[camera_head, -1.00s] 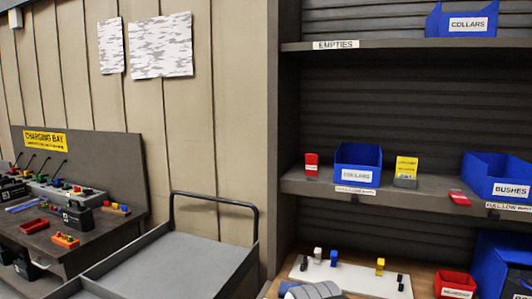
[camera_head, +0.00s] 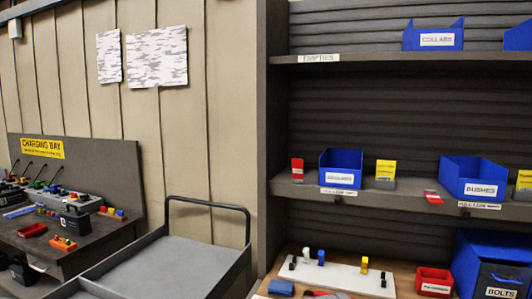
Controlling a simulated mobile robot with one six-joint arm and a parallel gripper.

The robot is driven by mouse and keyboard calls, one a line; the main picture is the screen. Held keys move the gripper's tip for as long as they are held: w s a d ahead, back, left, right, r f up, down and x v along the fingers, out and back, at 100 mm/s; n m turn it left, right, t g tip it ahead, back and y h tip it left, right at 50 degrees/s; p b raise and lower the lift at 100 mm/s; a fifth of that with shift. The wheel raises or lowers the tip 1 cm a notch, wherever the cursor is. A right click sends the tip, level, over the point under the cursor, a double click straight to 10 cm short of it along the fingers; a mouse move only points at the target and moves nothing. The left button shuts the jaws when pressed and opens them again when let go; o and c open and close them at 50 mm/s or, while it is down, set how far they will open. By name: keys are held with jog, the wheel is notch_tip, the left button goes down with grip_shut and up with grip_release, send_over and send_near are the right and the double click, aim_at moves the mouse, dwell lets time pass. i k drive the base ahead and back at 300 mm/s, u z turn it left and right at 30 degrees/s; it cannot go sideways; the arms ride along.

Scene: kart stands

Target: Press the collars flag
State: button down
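The blue collars bin (camera_head: 341,160) stands on the middle shelf, with a white label on its front. A small red flag (camera_head: 297,171) with a pale label stands upright just left of it, apart from the bin. A yellow card (camera_head: 385,170) in a grey holder stands to the bin's right. A second bin labelled collars (camera_head: 433,37) is on the top shelf. I do not see my gripper.
A workbench below the shelf holds a white board (camera_head: 335,275) with small pegs, a red bin (camera_head: 434,280) and a blue bolts bin (camera_head: 495,265). A grey cart (camera_head: 175,265) stands left of the shelving. The charging bay (camera_head: 95,185) is at far left.

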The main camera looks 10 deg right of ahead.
aim_at(298, 171)
jog(key=i, duration=0.9)
jog(key=u, duration=0.05)
